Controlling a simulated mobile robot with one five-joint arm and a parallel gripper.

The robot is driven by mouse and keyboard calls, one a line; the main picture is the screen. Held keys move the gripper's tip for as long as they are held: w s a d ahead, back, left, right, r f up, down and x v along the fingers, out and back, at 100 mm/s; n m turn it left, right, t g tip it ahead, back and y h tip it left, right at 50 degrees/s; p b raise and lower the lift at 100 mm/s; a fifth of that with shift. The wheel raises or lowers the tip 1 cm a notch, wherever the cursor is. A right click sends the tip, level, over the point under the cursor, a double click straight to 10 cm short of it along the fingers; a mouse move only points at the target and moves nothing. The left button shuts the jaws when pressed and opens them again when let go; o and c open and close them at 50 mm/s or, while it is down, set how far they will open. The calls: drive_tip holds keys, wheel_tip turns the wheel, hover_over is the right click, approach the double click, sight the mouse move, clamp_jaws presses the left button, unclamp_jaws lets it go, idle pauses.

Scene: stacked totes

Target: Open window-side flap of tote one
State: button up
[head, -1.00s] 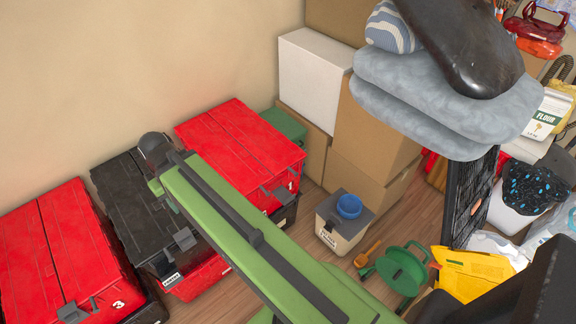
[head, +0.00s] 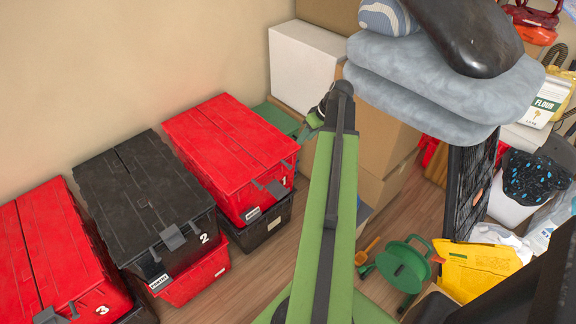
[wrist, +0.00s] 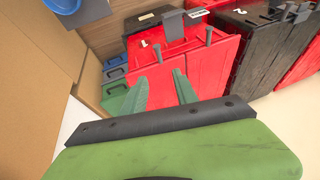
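Tote one (head: 230,150) is a red tote marked "1" with a two-flap lid. Both flaps lie shut, meeting along a lengthwise seam, with a grey latch (head: 277,188) at the front. It sits on a black tote (head: 262,222). In the wrist view tote one (wrist: 205,52) fills the upper middle. My gripper (wrist: 160,76) is open and empty there, its two green fingers pointing at the red lid; I cannot tell whether they touch it. In the head view my gripper (head: 310,124) is small, just right of tote one's far right corner. No window is in view, so the window side is unclear.
Black tote two (head: 145,195) stands left on a red tote (head: 195,280); red tote three (head: 50,250) is farther left. Cardboard boxes (head: 385,130) and a green box (head: 275,116) crowd the gripper's surroundings. Grey cushions (head: 440,85) overhang at right. Some floor (head: 262,272) is clear.

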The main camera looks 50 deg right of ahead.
drive_tip(key=b+x, duration=1.5)
drive_tip(key=x, duration=0.2)
drive_tip(key=shift+d+f+b, duration=0.15)
drive_tip(key=shift+f+b, duration=0.1)
drive_tip(key=shift+b, duration=0.15)
drive_tip(key=shift+r, duration=0.1)
clamp_jaws()
idle(0.4)
